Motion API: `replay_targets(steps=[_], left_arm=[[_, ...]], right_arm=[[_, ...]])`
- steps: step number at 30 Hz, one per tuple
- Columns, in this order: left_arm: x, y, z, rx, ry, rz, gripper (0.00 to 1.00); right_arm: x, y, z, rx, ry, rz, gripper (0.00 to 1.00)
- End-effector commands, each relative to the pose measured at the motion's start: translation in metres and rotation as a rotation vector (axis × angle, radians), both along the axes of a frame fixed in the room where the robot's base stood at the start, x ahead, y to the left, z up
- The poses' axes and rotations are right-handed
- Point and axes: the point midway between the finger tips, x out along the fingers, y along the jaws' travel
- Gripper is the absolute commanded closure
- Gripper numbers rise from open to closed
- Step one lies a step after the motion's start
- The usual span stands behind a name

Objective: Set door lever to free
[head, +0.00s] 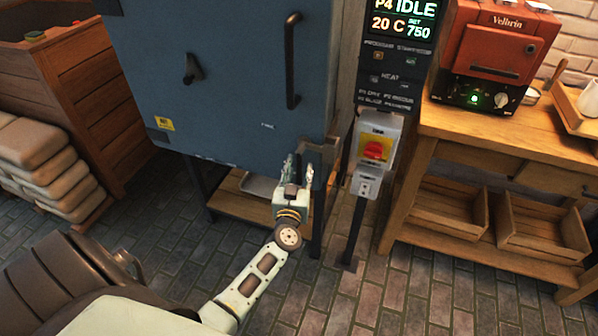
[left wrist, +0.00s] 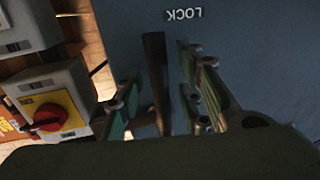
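The blue kiln door (head: 230,90) fills the upper middle of the head view. My left gripper (head: 297,170) is at its lower right corner, fingers pointing up. In the left wrist view a dark lever bar (left wrist: 155,75) stands between the fingers of my left gripper (left wrist: 165,100). The fingers are apart, with a gap seen on both sides of the bar. An upside-down LOCK label (left wrist: 184,14) is on the blue surface near the bar's end. A small pale label (head: 267,126) is on the door. In the head view the lever is mostly hidden by the gripper. My right gripper is not in view.
A red-and-yellow switch box (head: 376,150) stands close right of my left gripper. A black handle (head: 292,60) and a black knob (head: 192,70) are on the door. A wooden bench (head: 480,130) with a red machine (head: 500,50) is at right.

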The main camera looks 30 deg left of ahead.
Motion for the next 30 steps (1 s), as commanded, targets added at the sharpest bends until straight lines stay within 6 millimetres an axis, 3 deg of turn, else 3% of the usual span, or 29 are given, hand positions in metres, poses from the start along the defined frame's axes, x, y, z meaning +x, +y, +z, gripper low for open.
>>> replay_targets(steps=[3, 15, 30], left_arm=[[-0.0001, -0.0002, 0.0, 0.0, 0.0, 0.0, 0.67], [-0.0003, -0.0003, 0.0, -0.001, 0.0, 0.0, 1.0], [-0.0005, 0.0, 0.0, 0.004, 0.002, 0.0, 1.0]], right_arm=[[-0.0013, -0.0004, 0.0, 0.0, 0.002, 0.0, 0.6], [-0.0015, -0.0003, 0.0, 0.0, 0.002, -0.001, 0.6], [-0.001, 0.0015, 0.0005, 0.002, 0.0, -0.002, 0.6]])
